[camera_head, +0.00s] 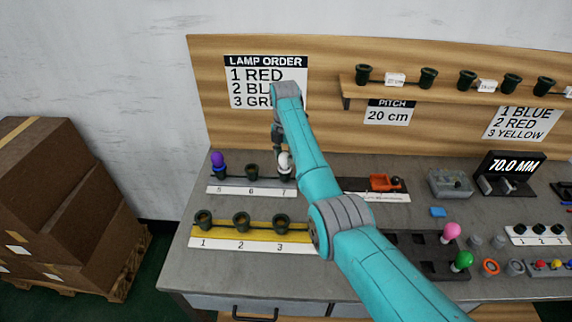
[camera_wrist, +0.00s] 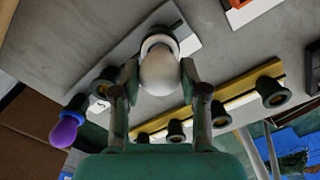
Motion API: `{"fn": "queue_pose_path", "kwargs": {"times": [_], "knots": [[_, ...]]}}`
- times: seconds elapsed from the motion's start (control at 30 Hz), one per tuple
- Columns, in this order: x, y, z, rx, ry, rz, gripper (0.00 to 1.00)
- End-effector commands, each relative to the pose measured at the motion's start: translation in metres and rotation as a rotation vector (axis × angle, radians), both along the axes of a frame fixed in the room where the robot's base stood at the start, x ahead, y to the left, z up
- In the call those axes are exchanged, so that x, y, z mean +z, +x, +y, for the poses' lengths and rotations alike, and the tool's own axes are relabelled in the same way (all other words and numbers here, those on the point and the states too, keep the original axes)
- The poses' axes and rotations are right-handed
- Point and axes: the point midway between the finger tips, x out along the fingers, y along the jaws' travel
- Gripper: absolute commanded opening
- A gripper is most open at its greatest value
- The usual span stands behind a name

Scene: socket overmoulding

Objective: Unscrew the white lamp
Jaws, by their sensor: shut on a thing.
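The white lamp (camera_wrist: 158,72) sits at socket 7 of the back strip, and in the wrist view it lies between the two fingers of my gripper (camera_wrist: 160,88). My gripper is shut on it. In the head view the white lamp (camera_head: 285,162) shows just below my gripper (camera_head: 281,150), beside my teal arm. The lamp's base meets a pale ring at the socket; I cannot tell how far its thread is engaged. A purple lamp (camera_head: 218,160) stands in socket 5. Socket 6 (camera_head: 251,171) is empty.
The yellow strip (camera_head: 262,231) in front holds empty sockets 1, 2 and 3. A dark tray (camera_head: 425,262) with pink and green lamps lies to the right. A shelf (camera_head: 440,92) with several sockets is on the back board. Cardboard boxes (camera_head: 70,200) stand left of the bench.

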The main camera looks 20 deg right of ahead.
Motion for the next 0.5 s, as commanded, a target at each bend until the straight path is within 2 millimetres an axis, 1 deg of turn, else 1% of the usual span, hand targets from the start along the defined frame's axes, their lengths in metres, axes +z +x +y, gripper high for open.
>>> {"fn": "queue_pose_path", "kwargs": {"times": [0.23, 0.27, 0.3, 0.33, 0.37, 0.5], "knots": [[-0.0001, 0.0000, 0.0000, 0.012, 0.000, 0.000, 0.17], [-0.0001, 0.0000, 0.0000, 0.012, 0.000, 0.000, 0.49], [-0.0001, 0.0000, 0.0000, 0.012, 0.000, 0.000, 0.59], [-0.0001, 0.0000, 0.0000, 0.012, 0.000, 0.000, 0.66], [-0.0001, 0.0000, 0.0000, 0.012, 0.000, 0.000, 0.73], [-0.0001, 0.0000, 0.0000, 0.011, 0.000, 0.000, 0.73]]}}
